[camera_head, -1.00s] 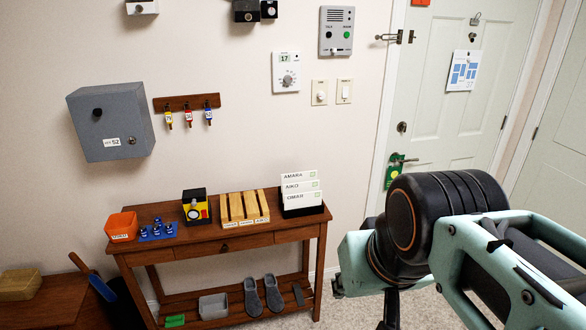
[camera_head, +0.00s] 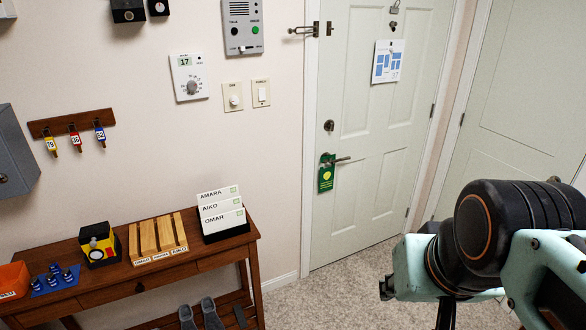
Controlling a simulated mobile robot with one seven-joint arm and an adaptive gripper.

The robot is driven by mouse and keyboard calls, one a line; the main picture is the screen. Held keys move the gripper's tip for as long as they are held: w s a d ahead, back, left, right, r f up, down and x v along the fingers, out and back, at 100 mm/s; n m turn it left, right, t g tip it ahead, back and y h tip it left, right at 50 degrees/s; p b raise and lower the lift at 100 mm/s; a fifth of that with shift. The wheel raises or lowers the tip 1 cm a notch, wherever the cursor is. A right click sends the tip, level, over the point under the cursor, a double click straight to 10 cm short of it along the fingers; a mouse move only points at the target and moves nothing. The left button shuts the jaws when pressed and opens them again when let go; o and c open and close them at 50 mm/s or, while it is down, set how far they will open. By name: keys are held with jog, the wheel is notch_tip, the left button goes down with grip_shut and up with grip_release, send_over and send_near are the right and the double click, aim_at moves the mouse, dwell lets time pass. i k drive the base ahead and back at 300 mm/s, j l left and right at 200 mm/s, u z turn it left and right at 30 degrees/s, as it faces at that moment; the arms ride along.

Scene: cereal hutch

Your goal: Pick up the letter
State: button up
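Several white letters or cards stand upright in a black holder (camera_head: 226,236) at the right end of a wooden table. The back one reads AMARA (camera_head: 217,195), the middle one AIKO (camera_head: 220,206), and the front one OMAR (camera_head: 223,220). Each has a small green mark at its right. I cannot tell which of them is the task's letter. Parts of my arm fill the lower right of the view, apart from the table.
The wooden table (camera_head: 222,258) also carries a slotted wooden rack (camera_head: 158,238), a yellow-and-black box (camera_head: 98,244), a blue mat (camera_head: 40,287) and an orange bin (camera_head: 12,281). Slippers (camera_head: 209,313) lie below. Bare floor (camera_head: 345,278) lies between the table and the door (camera_head: 372,130).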

aim_at(215, 223)
jog(key=i+l+z, duration=0.25)
jog(key=z, duration=0.2)
jog(key=i+l+z, duration=0.25)
jog(key=z, duration=0.15)
jog(key=i+l+u, duration=0.1)
jog(key=i+u, duration=0.2)
jog(key=i, duration=0.2)
jog(key=i+l+u, duration=0.25)
jog(key=i, duration=0.25)
jog(key=i+u, duration=0.2)
jog(key=u, duration=0.2)
jog(key=i+j+u, duration=0.1)
jog(key=u, duration=0.3)
jog(key=i+l+u, duration=0.1)
jog(key=i+u, duration=0.25)
jog(key=i+j+u, duration=0.2)
jog(key=u, duration=0.25)
jog(key=i+u, duration=0.45)
jog(key=i+j, duration=0.2)
jog(key=i, duration=0.3)
